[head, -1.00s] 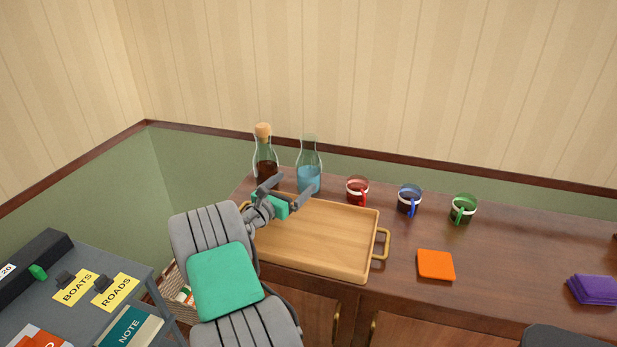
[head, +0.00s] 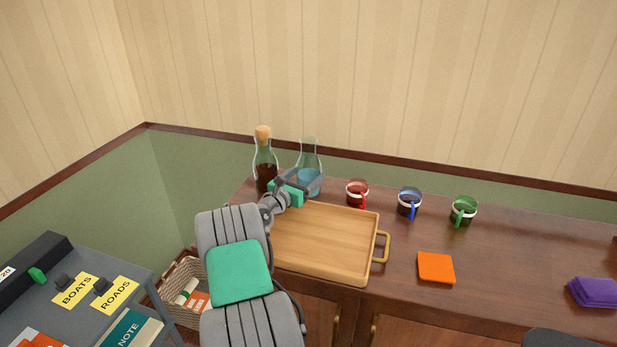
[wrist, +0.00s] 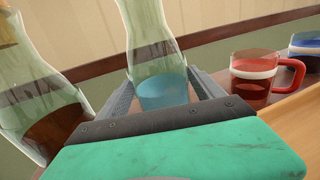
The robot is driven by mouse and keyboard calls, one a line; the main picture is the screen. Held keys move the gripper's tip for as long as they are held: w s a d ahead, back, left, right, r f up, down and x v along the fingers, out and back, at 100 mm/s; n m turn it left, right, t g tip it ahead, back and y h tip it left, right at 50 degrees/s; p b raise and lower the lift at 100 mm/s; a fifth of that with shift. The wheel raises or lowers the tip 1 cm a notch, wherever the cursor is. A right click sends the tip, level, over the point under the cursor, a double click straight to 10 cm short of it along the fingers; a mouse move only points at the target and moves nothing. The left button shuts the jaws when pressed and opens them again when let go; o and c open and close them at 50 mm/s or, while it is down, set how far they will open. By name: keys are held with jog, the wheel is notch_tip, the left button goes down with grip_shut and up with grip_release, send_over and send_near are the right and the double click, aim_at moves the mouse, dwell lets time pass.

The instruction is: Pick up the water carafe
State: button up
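The water carafe (head: 308,158) is clear glass with blue water in its lower part. It stands upright on the wooden cabinet top, behind the tray. My gripper (head: 304,181) is at the carafe's lower body. In the wrist view the carafe (wrist: 158,55) rises between my two fingers (wrist: 165,88), one on each side of the water. The fingers are apart, and I see no clear grip on the glass. The fingertips are partly hidden by the carafe and by my gripper's own body.
A corked bottle of dark liquid (head: 265,165) stands close to the left of the carafe. A red mug (head: 357,192), a blue mug (head: 409,201) and a green mug (head: 463,210) stand to the right. The wooden tray (head: 372,232) lies in front. An orange square (head: 436,267) lies right of it.

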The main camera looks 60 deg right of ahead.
grip_shut()
jog(key=shift+r, duration=0.2)
dwell(0.6)
